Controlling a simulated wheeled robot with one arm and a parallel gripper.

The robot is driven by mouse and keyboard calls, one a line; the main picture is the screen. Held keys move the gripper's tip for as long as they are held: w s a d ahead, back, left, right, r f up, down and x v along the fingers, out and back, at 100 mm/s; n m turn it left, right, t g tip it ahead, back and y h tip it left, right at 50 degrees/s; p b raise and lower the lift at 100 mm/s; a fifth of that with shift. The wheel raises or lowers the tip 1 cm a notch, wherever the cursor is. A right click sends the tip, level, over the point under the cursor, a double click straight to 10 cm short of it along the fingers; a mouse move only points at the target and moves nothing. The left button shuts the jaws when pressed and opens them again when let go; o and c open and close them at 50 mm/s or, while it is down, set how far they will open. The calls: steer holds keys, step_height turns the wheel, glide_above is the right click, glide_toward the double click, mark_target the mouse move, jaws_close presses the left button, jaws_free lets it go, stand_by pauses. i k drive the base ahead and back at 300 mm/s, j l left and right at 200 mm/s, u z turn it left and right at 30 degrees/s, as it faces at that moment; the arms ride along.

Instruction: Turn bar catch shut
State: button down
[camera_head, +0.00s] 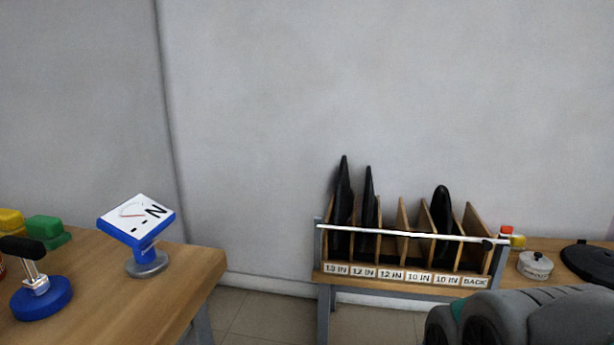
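A wooden rack (402,222) with several upright slots stands on the right-hand table. A thin light bar (375,230) runs across its front, from a post at the left end to the right end. A small dark piece (487,244) sits at the bar's right end and looks like the catch. It is too small to tell whether it is turned open or shut. Dark discs (342,205) stand in some slots behind the bar. My gripper is not in view; grey rounded arm parts of mine fill the bottom right corner, below and right of the rack.
Right of the rack are a round pale canister (535,265), small red and yellow items (511,236) and a black disc (592,260). The left table (185,275) holds a blue tilted display (138,222) and a blue-based lever (41,298). A floor gap separates the tables.

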mark_target(505, 232)
steer(key=l+z, duration=0.15)
steer(key=z, duration=0.3)
steer(key=i+l+z, duration=0.1)
steer(key=z, duration=0.3)
steer(key=k+j+z, duration=0.1)
steer(key=k+j, duration=0.05)
steer(key=j, duration=0.05)
